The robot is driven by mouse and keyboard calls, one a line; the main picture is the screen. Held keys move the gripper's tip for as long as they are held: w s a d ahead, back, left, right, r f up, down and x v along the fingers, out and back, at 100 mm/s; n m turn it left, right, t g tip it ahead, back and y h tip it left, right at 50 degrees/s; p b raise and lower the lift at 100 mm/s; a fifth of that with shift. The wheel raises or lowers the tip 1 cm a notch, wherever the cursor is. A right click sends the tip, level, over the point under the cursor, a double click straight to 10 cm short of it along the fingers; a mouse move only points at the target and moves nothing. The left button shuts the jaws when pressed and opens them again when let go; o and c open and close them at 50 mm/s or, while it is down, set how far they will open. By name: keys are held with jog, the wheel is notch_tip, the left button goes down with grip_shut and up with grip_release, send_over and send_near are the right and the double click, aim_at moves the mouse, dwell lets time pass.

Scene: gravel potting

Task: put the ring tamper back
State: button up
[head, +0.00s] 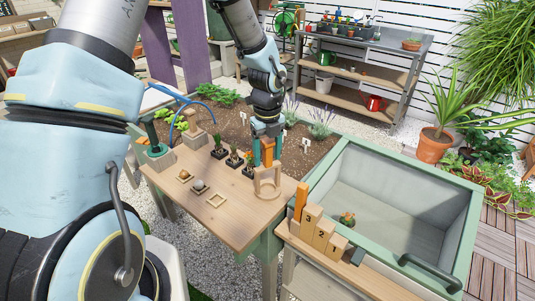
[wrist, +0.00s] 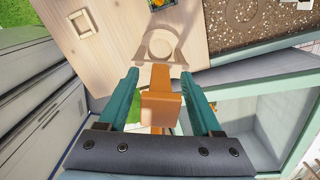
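The ring tamper (head: 267,184) has an orange handle and a pale wooden yoke and ring. It is upright at the right end of the wooden tabletop, and its ring appears to rest on the wood. In the wrist view its orange handle (wrist: 161,108) points up between my fingers, with the yoke and ring beyond. My gripper (head: 266,160) is directly above the tamper, its fingers around the handle. In the wrist view my gripper (wrist: 160,72) shows a narrow gap on each side of the handle, so it looks open.
Small potted plants (head: 233,160) stand close left of the tamper. A square wooden frame (head: 216,200) lies on the tabletop (head: 230,226). Numbered wooden blocks (head: 322,234) and an upright orange block (head: 300,201) are on the ledge at right, beside a green-rimmed basin (head: 405,200). The soil bed lies behind.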

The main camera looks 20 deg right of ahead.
notch_tip(320, 180, up, 12)
jog(key=shift+r+b, duration=0.2)
jog(key=shift+b, duration=1)
jog(key=s+a+n, duration=0.1)
jog(key=a+n, duration=0.9)
jog(key=n, duration=0.1)
jog(key=s+a+f+n+t, duration=0.1)
jog(key=a+n, duration=0.9)
jog(key=n, duration=0.1)
jog(key=s+a+f+n, duration=0.1)
jog(key=s+a+n, duration=0.1)
jog(key=a+n, duration=0.8)
jog(key=shift+a+f+n+t, duration=0.1)
jog(key=shift+n+t, duration=0.2)
jog(key=shift+n, duration=0.6)
